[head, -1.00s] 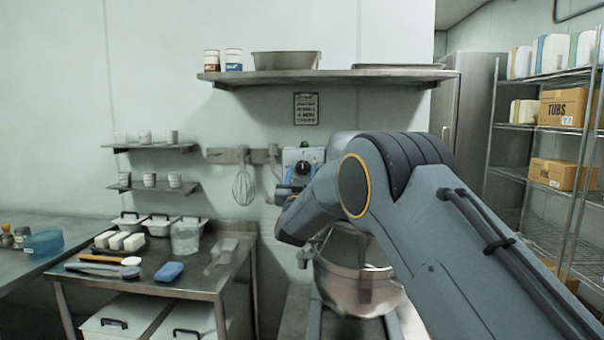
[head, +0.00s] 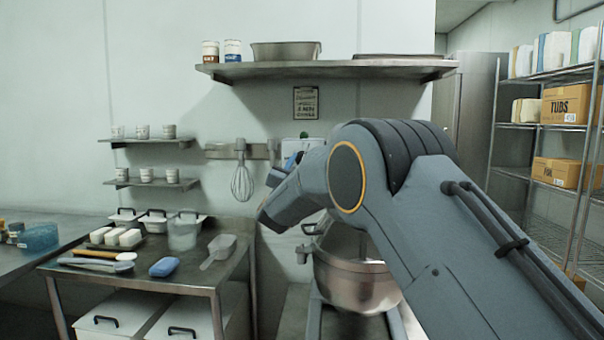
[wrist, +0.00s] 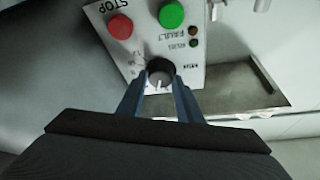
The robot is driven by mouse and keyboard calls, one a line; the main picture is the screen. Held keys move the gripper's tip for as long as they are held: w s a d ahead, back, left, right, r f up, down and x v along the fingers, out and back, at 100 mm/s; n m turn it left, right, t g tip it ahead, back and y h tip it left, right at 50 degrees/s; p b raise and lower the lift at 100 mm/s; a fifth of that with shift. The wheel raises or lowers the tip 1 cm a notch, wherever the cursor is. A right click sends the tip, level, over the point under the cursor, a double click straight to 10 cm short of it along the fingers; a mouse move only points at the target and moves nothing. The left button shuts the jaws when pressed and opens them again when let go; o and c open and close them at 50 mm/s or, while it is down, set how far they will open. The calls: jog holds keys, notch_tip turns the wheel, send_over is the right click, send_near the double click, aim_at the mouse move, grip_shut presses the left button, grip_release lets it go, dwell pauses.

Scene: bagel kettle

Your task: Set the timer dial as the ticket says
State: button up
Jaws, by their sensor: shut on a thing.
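In the wrist view a dark round dial (wrist: 160,67) with a pale pointer mark sits on a white control panel (wrist: 134,52). My gripper (wrist: 159,85) has its two blue-grey fingers on either side of the dial, shut on it. Small markings around the dial are too blurred to read. In the head view my arm hides the dial and most of the panel; only a strip of the panel (head: 303,145) shows. A framed sheet (head: 306,103) hangs on the wall above; its text is too small to read, and I cannot tell whether it is the ticket.
On the same panel are a red STOP button (wrist: 120,27), a green button (wrist: 171,15) and small lamps by the word FAULT. A steel bowl (head: 355,280) stands below my arm. A whisk (head: 242,182) hangs left of it, above a side table (head: 215,280).

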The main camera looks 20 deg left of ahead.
jog(key=m+h+b, duration=0.1)
jog(key=m, duration=0.2)
jog(key=m+g+h+b, duration=0.1)
jog(key=m+h+b, duration=0.1)
jog(key=m, duration=0.1)
jog(key=shift+a+r+m, duration=0.1)
jog(key=shift+m, duration=0.5)
jog(key=o, duration=1)
jog(key=b+v, duration=0.2)
jog(key=v, duration=0.6)
jog(key=shift+r, duration=0.1)
jog(key=shift+a, duration=0.1)
